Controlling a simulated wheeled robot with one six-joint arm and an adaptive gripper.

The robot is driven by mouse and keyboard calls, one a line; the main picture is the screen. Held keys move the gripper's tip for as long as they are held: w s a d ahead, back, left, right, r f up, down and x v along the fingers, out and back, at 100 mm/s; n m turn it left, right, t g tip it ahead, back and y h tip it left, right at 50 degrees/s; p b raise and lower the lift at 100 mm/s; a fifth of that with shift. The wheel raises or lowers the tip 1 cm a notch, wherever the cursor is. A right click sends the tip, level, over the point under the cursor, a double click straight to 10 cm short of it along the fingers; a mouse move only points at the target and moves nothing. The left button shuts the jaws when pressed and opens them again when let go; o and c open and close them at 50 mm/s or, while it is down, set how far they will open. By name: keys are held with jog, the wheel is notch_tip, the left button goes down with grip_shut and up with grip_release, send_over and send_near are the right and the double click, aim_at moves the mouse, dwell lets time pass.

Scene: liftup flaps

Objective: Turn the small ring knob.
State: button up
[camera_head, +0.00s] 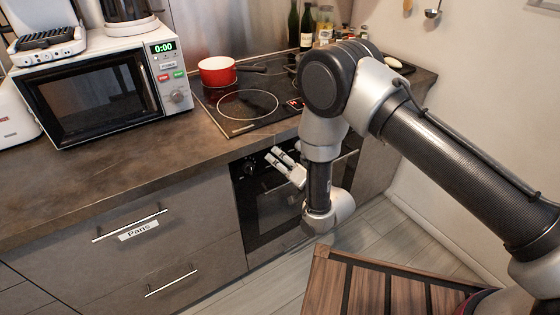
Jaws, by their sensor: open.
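A small dark knob (249,166) with a pale rim shows on the oven front, just below the countertop edge. It is too small to tell if it is a ring knob. Any other knobs further right on that panel are hidden behind my gripper and arm. My gripper (272,155) is open and empty, a little to the right of this knob in the picture. Its two pale fingers point up and left toward the oven's control panel. I cannot tell whether they touch the panel.
The oven (265,205) sits under a black cooktop (235,120) holding a red pot (217,71). A microwave (95,92) stands left on the countertop (100,175). Drawer handles (130,226) stick out at lower left. A slatted wooden surface (345,285) is at lower right.

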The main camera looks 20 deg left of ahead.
jog(key=c, duration=1)
jog(key=shift+n, duration=0.5)
jog(key=shift+n+t+h, duration=0.15)
jog(key=shift+n+h, duration=0.4)
jog(key=shift+n, duration=3.35)
jog(key=shift+n+t+h, duration=0.15)
jog(key=shift+n+h, duration=0.4)
jog(key=shift+n, duration=3.35)
jog(key=o, duration=1)
jog(key=shift+r, duration=0.1)
